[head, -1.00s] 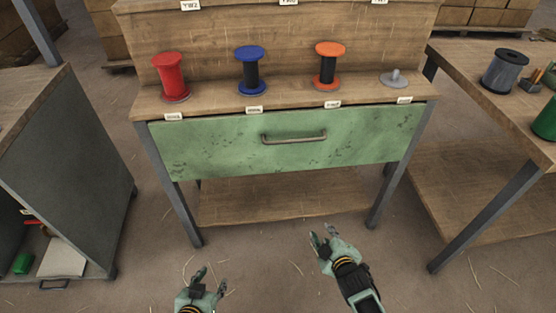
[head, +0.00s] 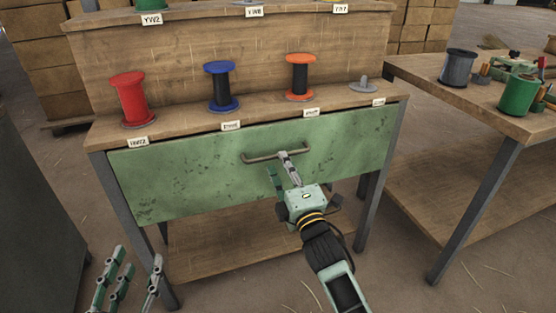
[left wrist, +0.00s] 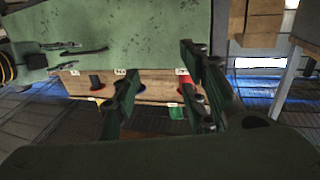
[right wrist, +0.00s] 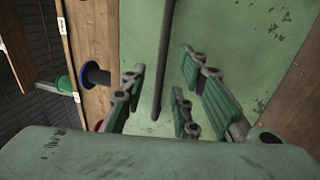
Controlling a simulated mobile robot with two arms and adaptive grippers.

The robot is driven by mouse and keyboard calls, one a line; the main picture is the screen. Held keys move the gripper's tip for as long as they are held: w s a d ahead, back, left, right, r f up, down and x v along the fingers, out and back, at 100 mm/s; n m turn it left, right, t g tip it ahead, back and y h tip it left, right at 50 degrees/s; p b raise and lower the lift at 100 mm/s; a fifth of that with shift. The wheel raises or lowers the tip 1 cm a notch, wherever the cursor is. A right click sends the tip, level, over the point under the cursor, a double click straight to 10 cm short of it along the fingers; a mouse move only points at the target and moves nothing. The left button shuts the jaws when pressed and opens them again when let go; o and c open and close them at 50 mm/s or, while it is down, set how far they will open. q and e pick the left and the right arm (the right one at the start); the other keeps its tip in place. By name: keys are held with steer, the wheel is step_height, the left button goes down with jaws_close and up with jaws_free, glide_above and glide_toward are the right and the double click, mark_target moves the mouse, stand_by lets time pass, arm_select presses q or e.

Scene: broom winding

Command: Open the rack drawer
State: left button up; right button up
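The rack drawer (head: 200,170) has a worn green front and sits closed under the rack's spool shelf. Its metal bar handle (head: 258,158) is at the upper middle of the front. My right gripper (head: 279,165) is at the right half of the handle, one finger overlapping the bar and one below it. In the right wrist view, the handle (right wrist: 164,60) runs between the open fingers (right wrist: 168,90); I cannot tell whether they touch it. My left gripper (head: 135,275) is open and empty at the lower left, away from the drawer; its spread fingers show in the left wrist view (left wrist: 160,90).
Red (head: 131,100), blue (head: 220,86) and orange (head: 299,77) spools stand on the rack shelf above the drawer. A wooden table (head: 465,95) with spools stands close on the right. A dark cabinet (head: 35,200) is on the left. Floor in front is clear.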

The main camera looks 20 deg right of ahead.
mark_target(259, 137)
arm_select(q)
steer(key=shift+d+r+t+h+b, duration=0.2)
steer(key=shift+r+t, duration=0.35)
steer(key=shift+r, duration=0.5)
steer(key=shift+d+r+t+h+b, duration=0.1)
steer(key=shift+r+t+h, duration=0.1)
steer(key=shift+r+t, duration=0.6)
arm_select(e)
steer(key=shift+w+r, duration=0.15)
steer(key=shift+w, duration=0.85)
steer(key=shift+w+r, duration=0.15)
steer(key=shift+w, duration=0.85)
arm_select(q)
steer(key=shift+r+g, duration=0.25)
arm_select(e)
steer(key=shift+a, duration=0.1)
jaws_close()
